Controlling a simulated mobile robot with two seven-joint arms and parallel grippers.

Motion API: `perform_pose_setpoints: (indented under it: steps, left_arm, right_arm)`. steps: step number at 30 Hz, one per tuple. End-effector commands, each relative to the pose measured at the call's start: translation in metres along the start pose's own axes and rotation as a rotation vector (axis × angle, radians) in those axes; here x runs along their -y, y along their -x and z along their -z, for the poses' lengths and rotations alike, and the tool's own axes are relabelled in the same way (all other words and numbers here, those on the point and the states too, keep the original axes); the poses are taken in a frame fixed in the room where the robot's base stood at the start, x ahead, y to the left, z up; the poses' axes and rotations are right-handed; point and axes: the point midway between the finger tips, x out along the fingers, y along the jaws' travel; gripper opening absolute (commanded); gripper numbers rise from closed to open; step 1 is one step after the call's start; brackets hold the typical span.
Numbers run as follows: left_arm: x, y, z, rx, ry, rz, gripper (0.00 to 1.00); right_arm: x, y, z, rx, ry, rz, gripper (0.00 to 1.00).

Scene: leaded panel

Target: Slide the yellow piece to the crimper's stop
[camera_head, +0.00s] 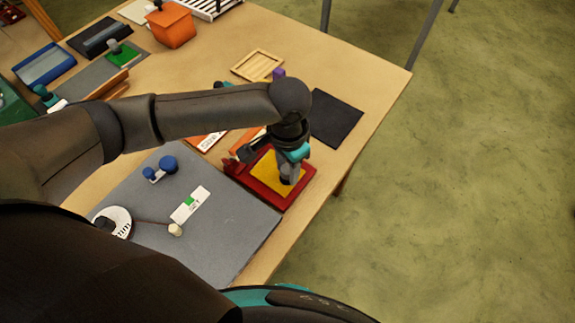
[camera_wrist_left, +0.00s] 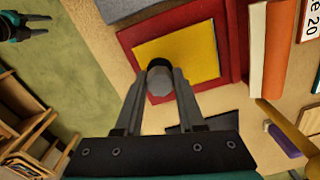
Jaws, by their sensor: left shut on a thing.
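The yellow piece (camera_head: 265,178) is a flat square plate lying on the red crimper (camera_head: 300,195) near the table's right edge. In the left wrist view the yellow piece (camera_wrist_left: 198,50) has a grey round knob (camera_wrist_left: 159,84) near its edge. My left gripper (camera_head: 287,178) is above it, with its fingers (camera_wrist_left: 160,92) on either side of the knob, shut on it. A raised red wall (camera_wrist_left: 237,40) runs along one side, with a narrow red strip between it and the yellow plate. My right gripper (camera_wrist_left: 44,24) is empty, apart from the crimper, with its fingers apart.
A grey mat (camera_head: 225,235) with a blue tool (camera_head: 162,168) and a white card (camera_head: 190,205) lies left of the crimper. A black sheet (camera_head: 335,118) and a wooden tray (camera_head: 257,65) lie behind. An orange bin (camera_head: 171,27) stands farther back.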

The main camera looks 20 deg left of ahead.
Motion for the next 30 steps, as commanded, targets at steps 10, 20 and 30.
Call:
perform_pose_setpoints:
  steps: [10, 20, 30]
  left_arm:
    - [0.001, -0.001, 0.000, -0.001, 0.000, 0.000, 0.00]
    - [0.005, -0.001, -0.001, 0.000, 0.000, 0.001, 0.00]
    - [0.011, -0.002, -0.003, 0.000, 0.002, 0.001, 0.00]
  right_arm:
    - [0.000, 0.001, 0.000, 0.001, 0.000, 0.000, 0.50]
    - [0.000, 0.003, 0.000, 0.001, 0.000, 0.000, 0.50]
    - [-0.001, 0.005, 0.000, 0.001, 0.000, -0.001, 0.50]
